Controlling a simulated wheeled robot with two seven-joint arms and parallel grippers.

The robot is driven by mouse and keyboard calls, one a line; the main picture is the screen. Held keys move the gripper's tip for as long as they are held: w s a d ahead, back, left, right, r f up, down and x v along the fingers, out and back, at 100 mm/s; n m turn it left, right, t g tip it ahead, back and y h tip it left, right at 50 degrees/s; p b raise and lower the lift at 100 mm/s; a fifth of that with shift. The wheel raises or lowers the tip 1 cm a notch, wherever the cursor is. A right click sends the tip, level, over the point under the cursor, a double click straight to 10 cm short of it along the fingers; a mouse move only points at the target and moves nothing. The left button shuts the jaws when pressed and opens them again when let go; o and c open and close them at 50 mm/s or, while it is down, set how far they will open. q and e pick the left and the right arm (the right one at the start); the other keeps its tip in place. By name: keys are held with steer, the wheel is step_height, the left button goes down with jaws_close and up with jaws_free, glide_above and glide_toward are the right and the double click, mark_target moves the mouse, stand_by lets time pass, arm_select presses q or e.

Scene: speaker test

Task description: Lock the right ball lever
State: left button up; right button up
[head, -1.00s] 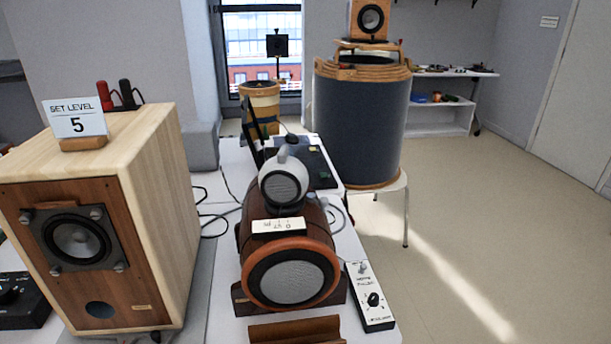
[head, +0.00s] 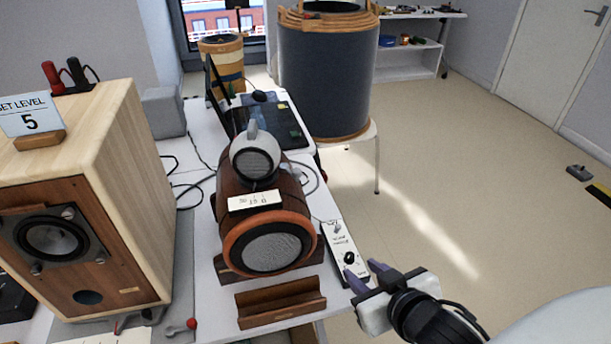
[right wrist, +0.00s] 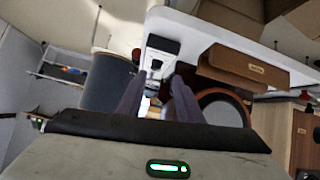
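A metal lever with a red ball (head: 191,324) lies at the bottom of the head view, at the front right foot of the big wooden speaker (head: 95,205). Whether it is locked cannot be told. My left gripper is out of view.
A barrel speaker (head: 265,230) with a small round speaker (head: 255,158) on top stands right of the wooden speaker. An empty wooden cradle (head: 280,303) lies in front, between the lever and my right gripper. Open floor (head: 450,200) lies to the right.

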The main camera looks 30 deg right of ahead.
steer(key=w+r+t, duration=0.3)
steer(key=r+t, duration=0.1)
steer(key=r, duration=0.4)
steer(key=n+t+y, duration=0.2)
steer(key=t+y, duration=0.2)
glide_toward(299, 174)
steer(key=shift+g, duration=0.3)
steer(key=w, duration=0.4)
steer(key=w+r, duration=0.1)
steer(key=w, duration=0.2)
steer(key=shift+a, duration=0.25)
steer(key=shift+w+f+p, duration=0.15)
steer(key=shift+w+p, duration=0.2)
steer(key=shift+w, duration=0.2)
steer(key=shift+c, duration=0.5)
jaws_close()
